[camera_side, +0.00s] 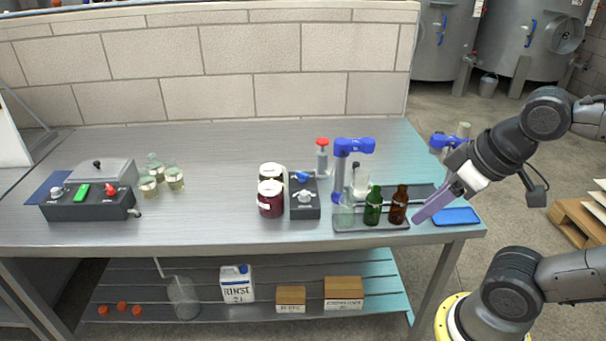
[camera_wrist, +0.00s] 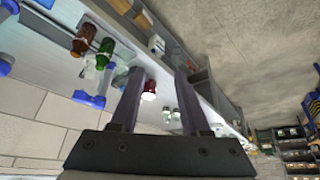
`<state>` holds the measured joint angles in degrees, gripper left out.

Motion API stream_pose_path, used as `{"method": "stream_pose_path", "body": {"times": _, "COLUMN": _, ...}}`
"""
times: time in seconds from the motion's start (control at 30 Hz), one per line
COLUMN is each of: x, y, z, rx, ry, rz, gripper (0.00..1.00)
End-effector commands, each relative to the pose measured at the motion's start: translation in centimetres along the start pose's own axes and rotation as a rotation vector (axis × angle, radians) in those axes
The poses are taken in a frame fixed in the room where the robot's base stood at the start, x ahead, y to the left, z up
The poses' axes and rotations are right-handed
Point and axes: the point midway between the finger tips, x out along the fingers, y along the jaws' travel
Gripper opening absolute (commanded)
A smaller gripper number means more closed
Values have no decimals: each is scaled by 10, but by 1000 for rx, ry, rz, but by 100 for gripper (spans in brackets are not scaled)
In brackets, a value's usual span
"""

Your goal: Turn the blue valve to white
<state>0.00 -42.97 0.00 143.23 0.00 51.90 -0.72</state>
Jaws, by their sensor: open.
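A small dark valve box (camera_side: 305,212) stands on the bench right of two jars. The blue valve (camera_side: 302,177) is the blue knob at the back of its top. A pale grey knob (camera_side: 305,196) sits in front of it. The blue valve's exact angle and any white mark are too small to make out. My gripper (camera_side: 420,217) is at the bench's right end, just right of the brown bottle and well right of the valve. In the wrist view, its two fingers (camera_wrist: 157,78) are apart with nothing between them. I cannot pick out the blue valve there.
Clear, green and brown bottles (camera_side: 397,204) stand on a tray between my gripper and the valve box. A blue-headed capper (camera_side: 341,172) rises behind them. A dark red jar (camera_side: 271,205) stands close left of the box. The bench middle-left (camera_side: 225,215) is clear.

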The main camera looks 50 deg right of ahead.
Motion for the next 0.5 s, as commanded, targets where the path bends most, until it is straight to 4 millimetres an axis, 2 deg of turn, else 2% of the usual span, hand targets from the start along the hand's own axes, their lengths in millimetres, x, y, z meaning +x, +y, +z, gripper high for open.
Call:
{"method": "stream_pose_path", "body": {"times": 0.07, "x": -5, "y": 0, "z": 1, "rx": -28, "ry": -19, "rz": -1, "gripper": 46}}
{"method": "stream_pose_path", "body": {"times": 0.17, "x": -25, "y": 0, "z": -18, "rx": -62, "ry": 5, "rz": 0, "gripper": 46}}
{"method": "stream_pose_path", "body": {"times": 0.33, "x": -56, "y": 4, "z": -75, "rx": -113, "ry": -2, "rz": 6, "gripper": 46}}
{"method": "stream_pose_path", "body": {"times": 0.5, "x": -71, "y": 12, "z": -143, "rx": -146, "ry": -44, "rz": 13, "gripper": 46}}
